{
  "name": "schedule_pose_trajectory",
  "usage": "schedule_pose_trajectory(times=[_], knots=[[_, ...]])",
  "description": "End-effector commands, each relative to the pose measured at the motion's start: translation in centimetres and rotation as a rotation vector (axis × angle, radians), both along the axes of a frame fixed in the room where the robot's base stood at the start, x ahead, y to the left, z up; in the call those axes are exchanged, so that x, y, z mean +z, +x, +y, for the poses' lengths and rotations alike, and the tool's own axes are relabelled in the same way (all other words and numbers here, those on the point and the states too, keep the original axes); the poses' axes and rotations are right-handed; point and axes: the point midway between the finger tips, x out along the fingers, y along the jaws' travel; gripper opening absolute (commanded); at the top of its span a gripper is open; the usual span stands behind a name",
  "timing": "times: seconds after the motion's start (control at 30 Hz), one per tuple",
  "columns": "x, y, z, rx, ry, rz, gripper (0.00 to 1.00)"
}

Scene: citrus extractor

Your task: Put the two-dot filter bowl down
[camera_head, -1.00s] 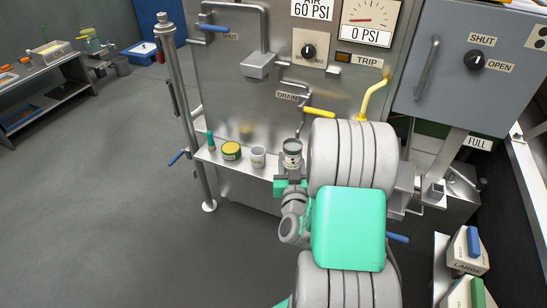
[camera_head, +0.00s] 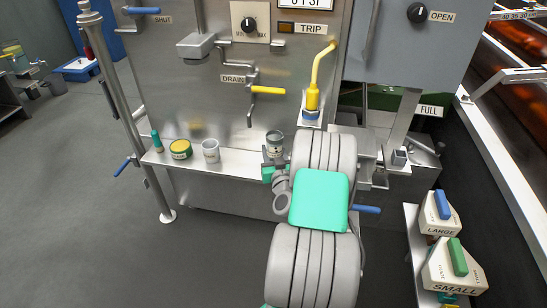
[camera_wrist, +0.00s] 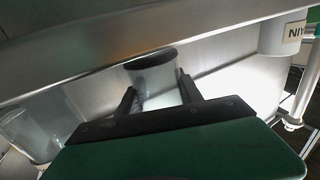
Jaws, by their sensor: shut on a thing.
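My gripper (camera_head: 272,163) is shut on the filter bowl (camera_head: 275,142), a small grey upright cup with a dark rim. Its dots are too small to make out. The gripper holds it at the right part of the steel ledge (camera_head: 238,162), in front of the machine. I cannot tell whether the bowl touches the ledge. In the wrist view my gripper's fingers (camera_wrist: 160,92) stand either side of the grey bowl (camera_wrist: 152,72). My arm hides the ledge to the right of the bowl.
Ledge between white cup and bowl is clear. A yellow drain handle (camera_head: 268,90) sticks out above.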

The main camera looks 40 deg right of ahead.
Motion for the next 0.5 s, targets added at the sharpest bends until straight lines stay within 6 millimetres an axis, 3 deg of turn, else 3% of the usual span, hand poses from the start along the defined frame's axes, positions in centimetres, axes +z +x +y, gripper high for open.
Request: schedule_pose_trajectory(times=[0.03, 0.4, 0.43, 0.5], knots=[[-0.99, 0.02, -0.07, -0.001, -0.002, -0.001, 0.0], [-1.12, 0.02, -0.02, 0.0, -0.003, -0.002, 0.0], [-1.12, 0.02, -0.01, 0.0, -0.002, -0.001, 0.43], [-1.01, 0.02, -0.01, 0.0, -0.002, -0.001, 0.49]])
